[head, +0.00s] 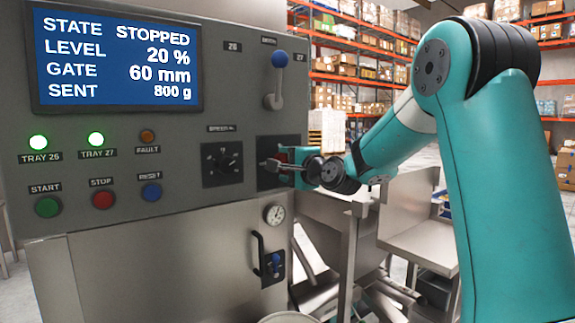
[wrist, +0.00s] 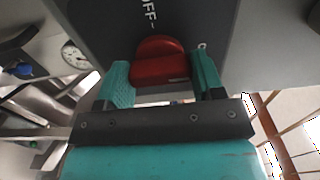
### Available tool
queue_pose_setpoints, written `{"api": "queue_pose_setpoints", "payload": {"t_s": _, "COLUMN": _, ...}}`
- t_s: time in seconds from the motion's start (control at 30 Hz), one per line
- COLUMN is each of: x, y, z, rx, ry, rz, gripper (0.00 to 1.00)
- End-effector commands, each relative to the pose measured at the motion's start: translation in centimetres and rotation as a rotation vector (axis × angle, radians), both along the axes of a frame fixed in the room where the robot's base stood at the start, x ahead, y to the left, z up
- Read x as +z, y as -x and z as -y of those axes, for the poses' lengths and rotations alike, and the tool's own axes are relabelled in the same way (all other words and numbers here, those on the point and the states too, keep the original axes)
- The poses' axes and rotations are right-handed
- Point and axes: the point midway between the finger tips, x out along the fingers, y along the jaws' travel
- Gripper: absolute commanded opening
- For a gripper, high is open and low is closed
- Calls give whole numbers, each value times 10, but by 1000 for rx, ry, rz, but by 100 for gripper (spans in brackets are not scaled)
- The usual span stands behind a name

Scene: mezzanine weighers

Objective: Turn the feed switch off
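The feed switch is a red knob (wrist: 160,62) on a dark plate at the right end of the grey control panel. In the head view its plate (head: 267,178) is partly covered by my gripper (head: 283,167). In the wrist view my gripper (wrist: 163,82) has one teal finger on each side of the red knob, very close to it. I cannot tell whether the fingers press on it. An "OFF" label shows on the plate above the knob in the wrist view. The knob's exact setting is unclear.
The display (head: 117,57) reads STOPPED, level 20 %, gate 60 mm, sent 800 g. A black dial (head: 222,163) sits left of the switch, and a blue-tipped lever (head: 277,80) above it. A gauge (head: 274,214) and a door handle (head: 265,257) are below. Metal chutes stand at right.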

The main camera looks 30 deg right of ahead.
Motion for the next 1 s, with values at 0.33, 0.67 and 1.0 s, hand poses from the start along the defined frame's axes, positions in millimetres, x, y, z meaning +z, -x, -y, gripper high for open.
{"api": "queue_pose_setpoints", "payload": {"t_s": 0.33, "x": -2, "y": 0, "z": 0, "rx": 1, "ry": 55, "rz": 2, "gripper": 38}}
{"api": "queue_pose_setpoints", "payload": {"t_s": 0.67, "x": -5, "y": 0, "z": 0, "rx": 2, "ry": 292, "rz": 13, "gripper": 38}}
{"api": "queue_pose_setpoints", "payload": {"t_s": 1.0, "x": -6, "y": 0, "z": 0, "rx": 1, "ry": 615, "rz": 22, "gripper": 38}}
